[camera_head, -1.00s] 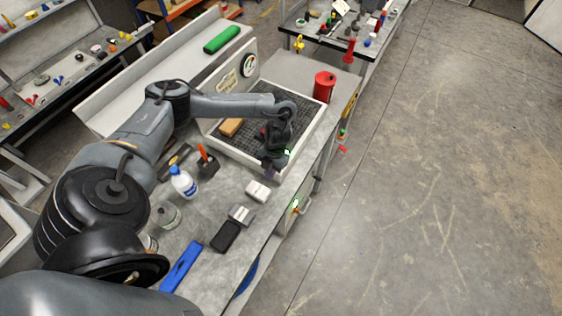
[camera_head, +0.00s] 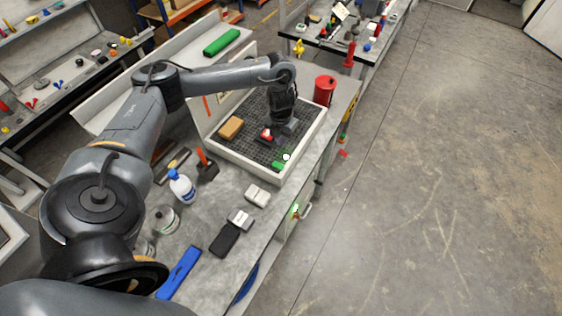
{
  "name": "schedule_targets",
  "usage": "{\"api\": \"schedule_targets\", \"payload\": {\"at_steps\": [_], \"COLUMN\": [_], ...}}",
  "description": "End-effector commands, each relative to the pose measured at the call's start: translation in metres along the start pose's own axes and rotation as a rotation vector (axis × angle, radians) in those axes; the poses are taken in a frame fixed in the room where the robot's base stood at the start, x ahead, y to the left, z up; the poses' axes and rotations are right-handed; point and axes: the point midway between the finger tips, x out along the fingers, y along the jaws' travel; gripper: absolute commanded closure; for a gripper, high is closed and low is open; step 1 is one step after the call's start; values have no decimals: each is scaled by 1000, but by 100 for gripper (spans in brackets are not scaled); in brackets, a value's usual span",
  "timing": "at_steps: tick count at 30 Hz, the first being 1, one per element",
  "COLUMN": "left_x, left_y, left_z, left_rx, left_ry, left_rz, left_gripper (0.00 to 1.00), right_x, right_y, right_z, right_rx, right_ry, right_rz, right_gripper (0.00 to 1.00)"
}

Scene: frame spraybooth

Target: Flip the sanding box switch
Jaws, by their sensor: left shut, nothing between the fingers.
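The sanding box (camera_head: 226,152) is a white-rimmed box with a dark grid surface, standing on the grey workbench. My left arm reaches over it from the left. My left gripper (camera_head: 269,136) points down above the grid near the box's right side, shut and empty. A small red patch shows at its tip; I cannot tell whether it is part of the gripper. A small green piece (camera_head: 278,165) with a pale spot beside it shows at the box's near right corner. I cannot tell whether this is the switch. My right gripper is not in view.
An orange-brown block (camera_head: 231,127) lies on the grid. A red can (camera_head: 324,90) stands beyond the box. A white bottle (camera_head: 182,186), a black block (camera_head: 225,239) and a blue bar (camera_head: 179,272) are on the bench nearer me. Open floor lies to the right.

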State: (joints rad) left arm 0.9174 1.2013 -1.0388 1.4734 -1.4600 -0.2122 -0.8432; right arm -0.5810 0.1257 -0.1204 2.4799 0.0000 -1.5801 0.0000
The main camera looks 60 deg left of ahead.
Motion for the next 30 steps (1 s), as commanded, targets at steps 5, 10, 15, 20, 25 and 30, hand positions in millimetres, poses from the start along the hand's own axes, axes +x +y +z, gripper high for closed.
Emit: {"api": "schedule_targets", "payload": {"at_steps": [5, 10, 15, 20, 25, 30], "left_x": [20, 49, 81, 107, 123, 135], "left_y": [0, 0, 0, 0, 0, 0], "left_z": [-1, -2, -2, -2, -1, -1], "left_rx": [1, 0, -2, -2, -2, -1], "left_ry": [4, 6, 7, 6, 3, 2], "left_rz": [1, 0, 0, 0, 0, 1], "left_gripper": [100, 100, 100, 100, 100, 100], "right_x": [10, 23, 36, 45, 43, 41], "right_y": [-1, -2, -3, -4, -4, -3], "right_z": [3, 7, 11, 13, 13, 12], "right_rx": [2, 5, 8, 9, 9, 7], "right_ry": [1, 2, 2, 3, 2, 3], "right_rz": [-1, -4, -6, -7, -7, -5], "right_gripper": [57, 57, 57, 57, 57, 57]}}
